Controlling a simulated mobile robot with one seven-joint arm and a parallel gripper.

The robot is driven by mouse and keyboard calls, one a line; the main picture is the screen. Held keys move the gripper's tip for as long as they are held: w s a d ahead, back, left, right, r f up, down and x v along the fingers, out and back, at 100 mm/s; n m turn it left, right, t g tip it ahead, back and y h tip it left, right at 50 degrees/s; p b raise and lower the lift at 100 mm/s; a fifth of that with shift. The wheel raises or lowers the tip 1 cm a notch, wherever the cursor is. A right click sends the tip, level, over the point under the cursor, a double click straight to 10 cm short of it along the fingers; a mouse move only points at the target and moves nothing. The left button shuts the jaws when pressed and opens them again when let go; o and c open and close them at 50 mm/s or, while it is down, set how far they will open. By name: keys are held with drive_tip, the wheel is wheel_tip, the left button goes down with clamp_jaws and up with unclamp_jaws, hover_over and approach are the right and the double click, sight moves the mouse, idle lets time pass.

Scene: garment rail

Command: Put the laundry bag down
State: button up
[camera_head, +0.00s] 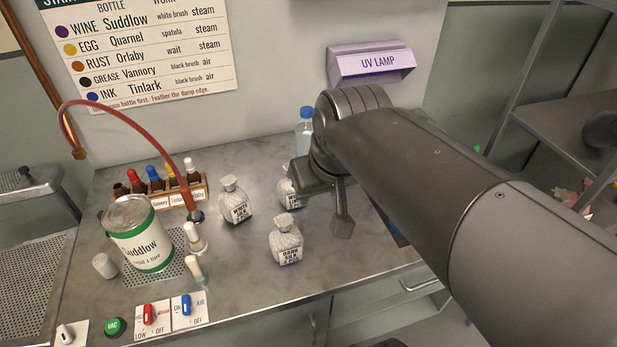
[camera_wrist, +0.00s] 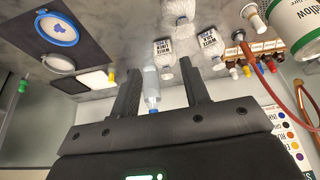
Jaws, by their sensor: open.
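Three small pale cloth bags with tied necks stand upright on the metal counter. One labelled white silk (camera_head: 235,207) is at the left, and one labelled dark silk (camera_head: 286,245) is nearer the front edge. The third bag (camera_head: 287,194) is partly hidden behind my gripper (camera_head: 318,207); its label starts with "white". In the wrist view, my gripper (camera_wrist: 160,70) has its fingers spread with nothing held between them. The third bag (camera_wrist: 165,54) shows just beyond the fingertips, apart from them. The task does not say which bag is meant.
A clear bottle with a blue cap (camera_head: 305,127) stands behind my gripper. A Suddlow container (camera_head: 140,238), a bottle rack (camera_head: 178,195) and a red hose (camera_head: 150,135) are at the left. In the wrist view a blue hoop (camera_wrist: 76,38) lies on a dark mat. The UV lamp (camera_head: 372,65) is on the wall.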

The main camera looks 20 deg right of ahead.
drive_tip(key=shift+t, duration=0.4)
drive_tip(key=s, duration=0.1)
drive_tip(key=s+f, duration=0.1)
drive_tip(key=s, duration=0.2)
drive_tip(key=shift+f, duration=0.4)
drive_tip(key=shift+o, duration=0.5)
drive_tip(key=shift+w, duration=0.1)
idle(0.4)
drive_tip(key=n+g, duration=0.3)
drive_tip(key=g, duration=0.3)
approach(284, 220)
drive_tip(key=shift+s+d+f, duration=0.25)
drive_tip(key=shift+s+d, duration=0.05)
drive_tip(key=shift+d, duration=0.05)
wheel_tip(284, 220, down, 6)
drive_tip(key=shift+w+r, duration=0.1)
drive_tip(key=shift+r, duration=0.05)
drive_tip(key=f, duration=0.5)
drive_tip(key=shift+a+f, duration=0.1)
drive_tip(key=shift+a, duration=0.25)
drive_tip(key=shift+c, duration=0.6)
